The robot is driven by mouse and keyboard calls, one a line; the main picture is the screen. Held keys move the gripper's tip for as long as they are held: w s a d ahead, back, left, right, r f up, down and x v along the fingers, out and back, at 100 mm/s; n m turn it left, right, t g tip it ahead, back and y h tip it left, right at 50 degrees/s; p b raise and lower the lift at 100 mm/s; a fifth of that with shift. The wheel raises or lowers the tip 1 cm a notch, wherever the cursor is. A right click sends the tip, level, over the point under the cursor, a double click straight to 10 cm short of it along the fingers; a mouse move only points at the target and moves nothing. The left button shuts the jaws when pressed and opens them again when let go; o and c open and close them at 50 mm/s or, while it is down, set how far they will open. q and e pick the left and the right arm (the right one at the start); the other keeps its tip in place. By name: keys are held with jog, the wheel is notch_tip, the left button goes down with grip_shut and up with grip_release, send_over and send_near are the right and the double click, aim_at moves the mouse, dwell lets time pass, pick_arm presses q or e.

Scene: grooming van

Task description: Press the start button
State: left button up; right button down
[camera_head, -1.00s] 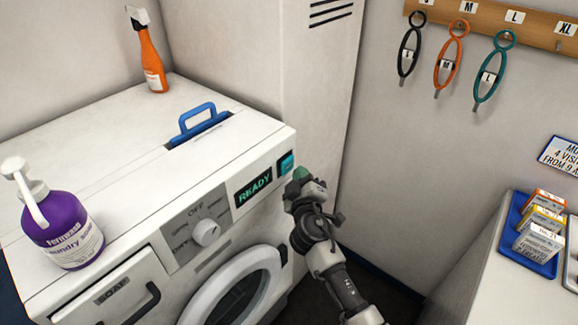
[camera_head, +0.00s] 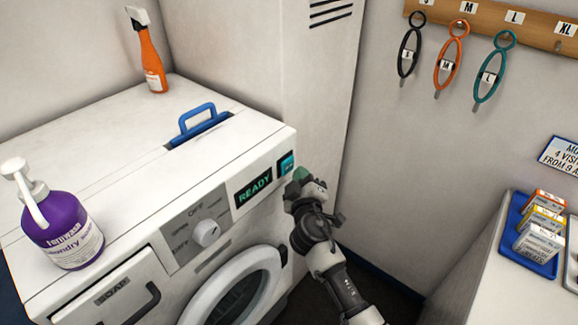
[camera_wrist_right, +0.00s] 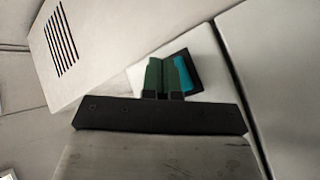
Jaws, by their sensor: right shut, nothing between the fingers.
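The start button (camera_head: 287,163) is a teal square in a dark frame at the upper right of the washing machine's front. It also shows in the right wrist view (camera_wrist_right: 182,71), partly hidden behind my fingers. My right gripper (camera_head: 299,176) is shut and empty, with its green fingertips just in front of the button's lower right. In the right wrist view the closed fingers (camera_wrist_right: 166,74) overlap the button's left part; I cannot tell whether they touch it. The display (camera_head: 253,188) beside the button reads READY. My left gripper is not in view.
The washing machine (camera_head: 120,130) carries a purple soap bottle (camera_head: 62,232), an orange spray bottle (camera_head: 151,60) and a blue handle (camera_head: 196,121). Its round door (camera_head: 215,300) is below. A counter with a blue tray (camera_head: 518,255) of small boxes stands at right.

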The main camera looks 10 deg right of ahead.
jog(key=shift+a, duration=0.1)
dwell(0.6)
jog(key=shift+w+a+b, duration=0.2)
jog(key=shift+w+b, duration=0.15)
jog(key=shift+w+a+b, duration=0.3)
jog(key=shift+w+b, duration=0.1)
dwell(0.7)
jog(key=shift+s+d, duration=0.1)
jog(key=shift+s, duration=0.05)
jog(key=shift+s+d, duration=0.45)
jog(key=shift+s, duration=0.15)
jog(key=shift+s+d+p, duration=0.4)
jog(key=shift+s+d, duration=0.4)
jog(key=shift+s, duration=0.2)
jog(key=shift+s+d+p, duration=0.4)
jog(key=shift+s+d, duration=0.35)
jog(key=shift+s, duration=0.25)
dwell(0.4)
